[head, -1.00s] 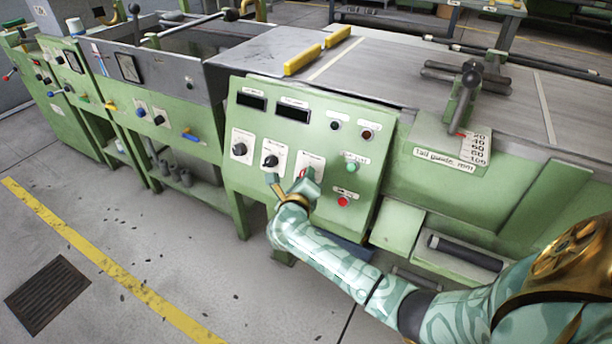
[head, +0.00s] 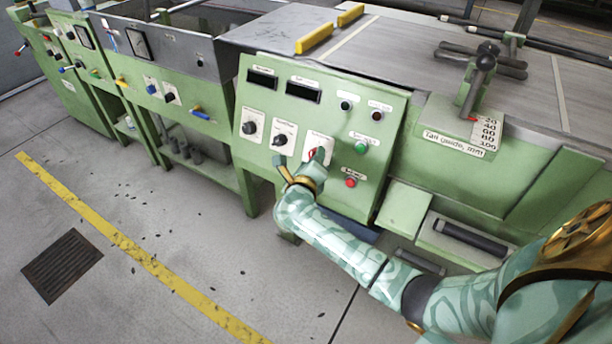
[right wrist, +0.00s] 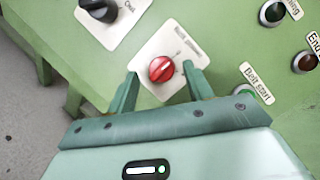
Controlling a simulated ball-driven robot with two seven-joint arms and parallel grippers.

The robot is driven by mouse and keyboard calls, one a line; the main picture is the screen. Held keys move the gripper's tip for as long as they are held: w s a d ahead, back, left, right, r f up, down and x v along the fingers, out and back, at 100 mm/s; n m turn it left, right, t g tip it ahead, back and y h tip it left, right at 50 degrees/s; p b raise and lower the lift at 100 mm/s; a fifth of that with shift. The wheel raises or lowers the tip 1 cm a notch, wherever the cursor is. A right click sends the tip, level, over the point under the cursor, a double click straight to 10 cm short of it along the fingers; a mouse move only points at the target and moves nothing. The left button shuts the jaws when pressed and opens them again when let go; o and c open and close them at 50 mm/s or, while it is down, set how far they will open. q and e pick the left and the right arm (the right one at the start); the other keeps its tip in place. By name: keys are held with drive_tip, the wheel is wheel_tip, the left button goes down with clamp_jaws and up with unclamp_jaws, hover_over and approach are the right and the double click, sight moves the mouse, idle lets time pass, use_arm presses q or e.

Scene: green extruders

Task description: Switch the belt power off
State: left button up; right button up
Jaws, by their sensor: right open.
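The belt power switch is a red rotary knob (head: 318,152) on a white label plate on the sloped green control panel (head: 375,110). In the right wrist view the red knob (right wrist: 162,69) sits between and just beyond the tips of my right gripper (right wrist: 161,72). A pale mark on the knob runs slanted. My right gripper (head: 299,165) is open, one finger on each side of the knob; I cannot tell whether either finger touches it. In the head view the gripper partly covers the label plate. My left gripper is not in view.
Two black knobs (head: 280,139) sit left of the red one. A green button (head: 361,148), a red button (head: 350,182) and small lamps are to the right. A tail guide lever (head: 478,80) stands on the machine at the right. Floor in front is clear.

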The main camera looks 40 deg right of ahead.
use_arm(q)
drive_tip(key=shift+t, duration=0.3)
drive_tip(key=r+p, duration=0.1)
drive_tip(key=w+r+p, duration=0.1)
drive_tip(key=p, duration=0.1)
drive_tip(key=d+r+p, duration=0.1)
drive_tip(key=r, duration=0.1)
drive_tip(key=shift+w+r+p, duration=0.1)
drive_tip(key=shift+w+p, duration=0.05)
drive_tip(key=shift+p, duration=0.25)
use_arm(e)
drive_tip(key=v, duration=1.5)
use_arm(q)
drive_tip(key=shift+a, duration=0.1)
use_arm(e)
drive_tip(key=shift+s+r, duration=0.1)
